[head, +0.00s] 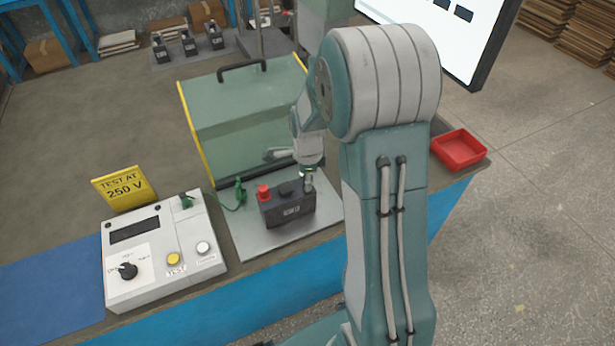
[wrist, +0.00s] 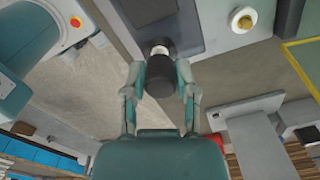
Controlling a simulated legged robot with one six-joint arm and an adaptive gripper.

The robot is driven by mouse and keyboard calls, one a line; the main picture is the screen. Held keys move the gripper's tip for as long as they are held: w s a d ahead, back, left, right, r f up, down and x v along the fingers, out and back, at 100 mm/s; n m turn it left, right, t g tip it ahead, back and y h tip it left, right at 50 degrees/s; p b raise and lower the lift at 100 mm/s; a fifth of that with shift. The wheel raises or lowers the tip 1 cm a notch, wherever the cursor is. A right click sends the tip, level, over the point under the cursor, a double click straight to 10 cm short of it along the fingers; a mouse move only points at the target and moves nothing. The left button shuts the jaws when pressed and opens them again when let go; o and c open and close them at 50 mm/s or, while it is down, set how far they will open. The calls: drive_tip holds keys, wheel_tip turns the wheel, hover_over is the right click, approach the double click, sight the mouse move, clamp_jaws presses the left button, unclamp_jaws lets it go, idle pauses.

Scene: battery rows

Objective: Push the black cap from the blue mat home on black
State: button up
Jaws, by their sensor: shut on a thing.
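The dark battery (head: 287,210) stands on a grey plate in the head view, with a red cap (head: 263,192) on its left terminal. My gripper (head: 308,176) is at its right terminal. In the wrist view my gripper (wrist: 160,80) is shut on the black cap (wrist: 155,80), a dark cylinder between both fingers. A pale round piece shows at the cap's far end, close to a dark surface. I cannot tell whether the cap is around the post or only touching it. The blue mat (head: 40,285) lies at the left; its visible part is bare.
A tester (head: 160,245) with a knob and buttons stands left of the battery, a green lead (head: 238,192) between them. A yellow sign (head: 124,188) stands behind the tester. A green hood (head: 245,115) rises behind the battery. A red tray (head: 459,150) sits at the right.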

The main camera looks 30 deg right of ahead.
drive_tip(key=shift+f, duration=0.95)
idle(1.3)
drive_tip(key=o, duration=0.8)
drive_tip(key=shift+o, duration=0.2)
drive_tip(key=o, duration=0.3)
drive_tip(key=shift+r, duration=3.55)
